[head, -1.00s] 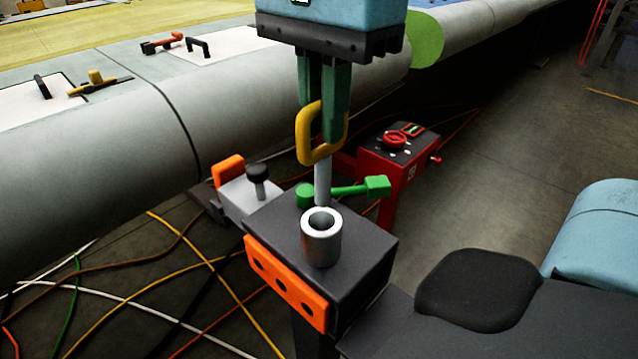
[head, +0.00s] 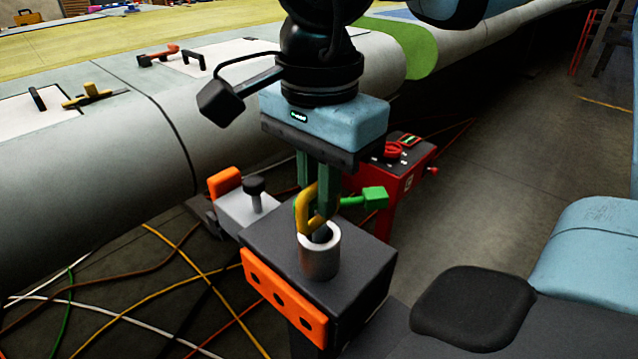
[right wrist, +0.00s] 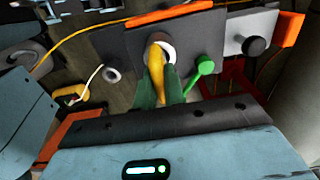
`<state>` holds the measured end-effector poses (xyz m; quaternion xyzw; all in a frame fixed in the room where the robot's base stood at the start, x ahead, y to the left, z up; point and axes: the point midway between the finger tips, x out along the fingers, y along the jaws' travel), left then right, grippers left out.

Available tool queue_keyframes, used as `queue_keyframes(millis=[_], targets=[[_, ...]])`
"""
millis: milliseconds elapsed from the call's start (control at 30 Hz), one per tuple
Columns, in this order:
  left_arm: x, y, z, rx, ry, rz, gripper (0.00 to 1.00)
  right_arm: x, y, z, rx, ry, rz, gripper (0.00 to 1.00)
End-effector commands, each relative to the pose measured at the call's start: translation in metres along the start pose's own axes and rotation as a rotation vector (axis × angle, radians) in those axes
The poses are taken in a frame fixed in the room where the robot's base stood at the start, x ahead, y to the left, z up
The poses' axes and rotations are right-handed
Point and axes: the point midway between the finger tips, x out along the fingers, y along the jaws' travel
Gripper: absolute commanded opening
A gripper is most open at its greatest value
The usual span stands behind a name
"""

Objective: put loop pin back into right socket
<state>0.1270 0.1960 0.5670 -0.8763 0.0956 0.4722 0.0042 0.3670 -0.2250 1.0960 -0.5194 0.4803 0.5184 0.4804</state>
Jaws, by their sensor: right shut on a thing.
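The loop pin has a yellow loop handle (head: 303,214), held low over the silver round socket (head: 320,262) on top of the dark block. Its shaft goes down into the socket's mouth, and most of it is hidden. The bottom of the loop is at about rim height; whether it touches the rim I cannot tell. My right gripper (head: 321,195) is shut on the loop, with its green fingers just above the socket. In the right wrist view the loop (right wrist: 156,68) lies in front of the socket ring (right wrist: 169,49). My left gripper is not in view.
A green-handled lever (head: 372,198) stands just behind the socket. A grey clamp block with a black knob (head: 254,187) is on the left. A red box (head: 400,165) stands behind. The large grey wing (head: 90,150) fills the left; cables lie on the floor.

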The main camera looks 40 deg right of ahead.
Motion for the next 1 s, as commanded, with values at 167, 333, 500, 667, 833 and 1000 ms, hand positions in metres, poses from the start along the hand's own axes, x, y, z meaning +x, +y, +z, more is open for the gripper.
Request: queue_keyframes(millis=[167,333,500,667,833,1000], targets=[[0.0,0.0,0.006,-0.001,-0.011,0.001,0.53,0.003,0.0,0.0,0.0,-0.001,0.0,0.0],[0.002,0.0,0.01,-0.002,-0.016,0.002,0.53,0.008,0.0,0.0,0.0,-0.001,0.001,0.0],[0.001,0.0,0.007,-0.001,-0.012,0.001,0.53,0.006,0.0,0.0,0.0,-0.001,0.0,0.33],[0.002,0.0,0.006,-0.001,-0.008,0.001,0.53,0.006,0.0,0.0,0.0,-0.001,0.0,0.33],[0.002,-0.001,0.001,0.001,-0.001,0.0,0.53,0.004,0.0,0.0,0.0,-0.001,0.0,0.33],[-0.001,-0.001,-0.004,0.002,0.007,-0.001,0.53,-0.011,-0.001,0.0,0.001,-0.001,-0.006,0.33]])
